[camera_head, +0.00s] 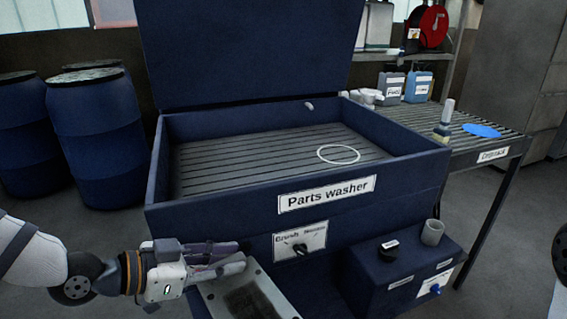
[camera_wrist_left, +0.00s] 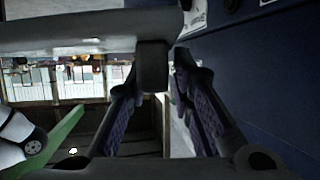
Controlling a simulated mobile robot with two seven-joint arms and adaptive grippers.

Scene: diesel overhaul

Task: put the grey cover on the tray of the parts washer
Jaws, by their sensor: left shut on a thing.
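The parts washer (camera_head: 220,212) is a dark blue open basin with its lid raised. Its slatted grey tray (camera_head: 245,155) is bare except for a thin white ring outline on its right part. My left gripper (camera_head: 235,262) is low at the washer's front left, below the rim. It is shut on the grey cover (camera_head: 268,285), a light-rimmed piece with a dark inner face, partly cut off at the bottom. In the left wrist view, the cover (camera_wrist_left: 80,35) spans the top, with a block of it between the fingers (camera_wrist_left: 160,95). My right gripper is out of view.
The washer's front wall, with a label and knob (camera_head: 301,249), stands beside the cover. A blue box with a grey cup (camera_head: 432,232) juts out at right. Blue drums (camera_head: 98,140) stand at left.

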